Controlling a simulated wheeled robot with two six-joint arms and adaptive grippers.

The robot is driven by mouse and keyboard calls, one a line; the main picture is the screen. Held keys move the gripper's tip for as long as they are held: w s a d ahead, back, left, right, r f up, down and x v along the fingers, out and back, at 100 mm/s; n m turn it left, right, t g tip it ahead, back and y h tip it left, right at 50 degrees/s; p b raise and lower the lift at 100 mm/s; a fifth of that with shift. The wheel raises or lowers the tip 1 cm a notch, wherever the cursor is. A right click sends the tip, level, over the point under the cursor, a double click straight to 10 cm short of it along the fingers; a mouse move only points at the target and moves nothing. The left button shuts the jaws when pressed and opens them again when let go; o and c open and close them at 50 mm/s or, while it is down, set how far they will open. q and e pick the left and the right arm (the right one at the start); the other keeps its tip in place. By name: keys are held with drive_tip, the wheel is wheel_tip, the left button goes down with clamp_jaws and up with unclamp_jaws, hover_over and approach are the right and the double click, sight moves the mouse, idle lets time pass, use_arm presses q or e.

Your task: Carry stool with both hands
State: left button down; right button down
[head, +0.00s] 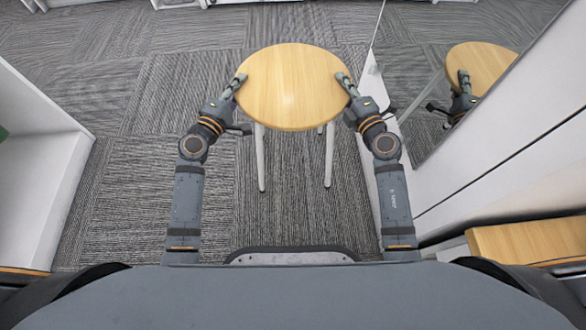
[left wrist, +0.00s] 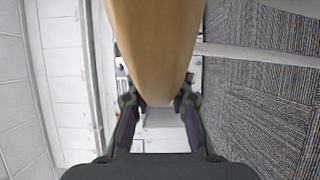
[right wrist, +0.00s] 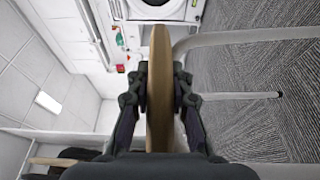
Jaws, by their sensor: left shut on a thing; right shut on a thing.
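The stool has a round, light wooden seat (head: 292,85) and pale legs, and is in front of me in the head view. My left gripper (head: 238,84) is shut on the left edge of the seat. In the left wrist view the seat edge (left wrist: 155,45) runs between the fingers. My right gripper (head: 345,83) is shut on the right edge of the seat. In the right wrist view the seat (right wrist: 159,90) shows edge-on between the fingers, with pale legs (right wrist: 240,96) beside it. Part of the legs is hidden under the seat. I cannot tell whether the legs touch the floor.
A white shelf unit (head: 40,165) stands at the left. A white cabinet with a mirror-like panel (head: 455,85) is close to my right arm and reflects the stool. A wooden surface (head: 525,241) is at the lower right. Grey carpet (head: 180,90) is clear ahead.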

use_arm(q)
drive_tip(key=shift+r, duration=0.35)
use_arm(e)
drive_tip(key=shift+r, duration=0.35)
use_arm(q)
drive_tip(key=shift+f, duration=0.2)
use_arm(e)
drive_tip(key=shift+f, duration=0.2)
